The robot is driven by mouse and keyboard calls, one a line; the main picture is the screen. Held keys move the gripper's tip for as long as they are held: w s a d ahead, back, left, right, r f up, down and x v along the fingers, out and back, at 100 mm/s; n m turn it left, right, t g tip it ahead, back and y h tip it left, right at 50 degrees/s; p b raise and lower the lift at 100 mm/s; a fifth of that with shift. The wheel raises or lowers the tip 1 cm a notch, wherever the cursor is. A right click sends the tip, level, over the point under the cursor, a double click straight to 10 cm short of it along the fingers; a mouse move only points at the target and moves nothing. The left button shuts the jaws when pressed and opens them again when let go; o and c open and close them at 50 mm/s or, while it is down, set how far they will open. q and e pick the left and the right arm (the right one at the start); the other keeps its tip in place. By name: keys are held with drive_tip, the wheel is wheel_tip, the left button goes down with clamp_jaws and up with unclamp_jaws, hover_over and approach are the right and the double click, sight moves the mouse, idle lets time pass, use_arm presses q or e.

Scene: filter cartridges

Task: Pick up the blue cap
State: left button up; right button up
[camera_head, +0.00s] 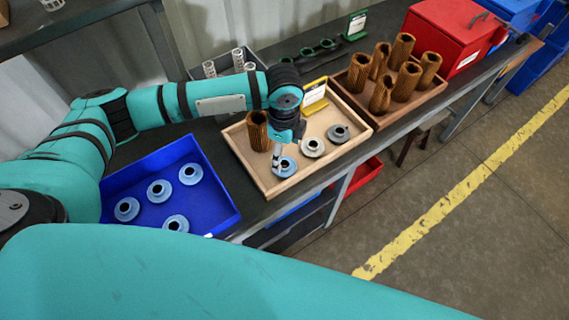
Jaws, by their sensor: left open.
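A blue cap (286,168) lies in the light wooden tray (258,180), at its near left part. My left gripper (278,158) points down right over this cap, its fingers at or just above the cap's left side; whether they touch cannot be told. It is open. Several more blue caps, such as one blue cap (127,209), lie in the blue bin (225,211) at the left. My right gripper is not in view.
The wooden tray also holds a pale cap (313,147), a grey cap (338,134), a brown pleated cartridge (258,130) and a yellow-framed card (314,97). A brown tray (376,122) with several cartridges and a red box (450,40) stand further right.

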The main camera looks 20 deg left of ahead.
sight(284, 164)
use_arm(q)
drive_tip(key=shift+s+d+f, duration=0.1)
drive_tip(key=shift+f, duration=0.25)
wheel_tip(284, 164, down, 4)
drive_tip(key=shift+s+r+p, duration=0.1)
drive_tip(key=shift+r+p, duration=0.1)
drive_tip(key=shift+p, duration=0.4)
drive_tip(key=shift+f, duration=0.45)
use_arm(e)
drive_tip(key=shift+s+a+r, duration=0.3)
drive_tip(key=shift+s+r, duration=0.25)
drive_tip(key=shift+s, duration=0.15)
use_arm(q)
drive_tip(key=c, duration=0.7)
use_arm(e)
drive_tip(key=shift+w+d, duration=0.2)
use_arm(q)
drive_tip(key=shift+r, duration=0.1)
